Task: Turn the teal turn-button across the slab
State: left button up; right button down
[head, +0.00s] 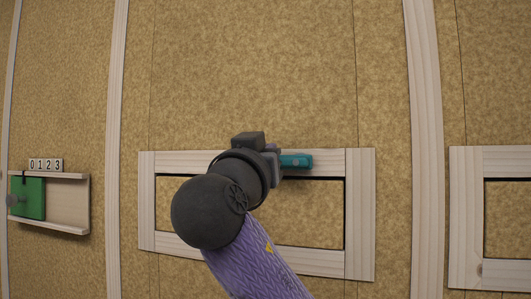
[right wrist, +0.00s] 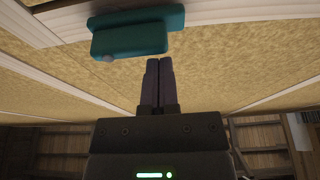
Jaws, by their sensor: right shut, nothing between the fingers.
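The teal turn-button (head: 296,161) sits on the top rail of the middle wooden frame, lying along the rail in the head view. In the right wrist view the teal turn-button (right wrist: 135,35) is at the top, just beyond the fingertips and a little left, with a small grey knob at its near corner. The slab (head: 310,215) is the cork-like panel inside the frame. My right gripper (right wrist: 158,62) is shut and empty, with its dark fingers together. In the head view my arm hides the left part of the button and some of the slab. My left gripper is not in view.
The wooden frame (head: 360,225) surrounds the slab. At the left is a rail holder with a green panel (head: 32,198) and a number strip (head: 45,165). Another wooden frame (head: 465,220) is at the right edge. The wall above the button is clear.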

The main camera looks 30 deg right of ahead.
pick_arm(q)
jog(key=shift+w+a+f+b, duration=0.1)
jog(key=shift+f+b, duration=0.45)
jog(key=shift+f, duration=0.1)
pick_arm(e)
jog(key=shift+w+f, duration=0.1)
jog(key=shift+f, duration=0.2)
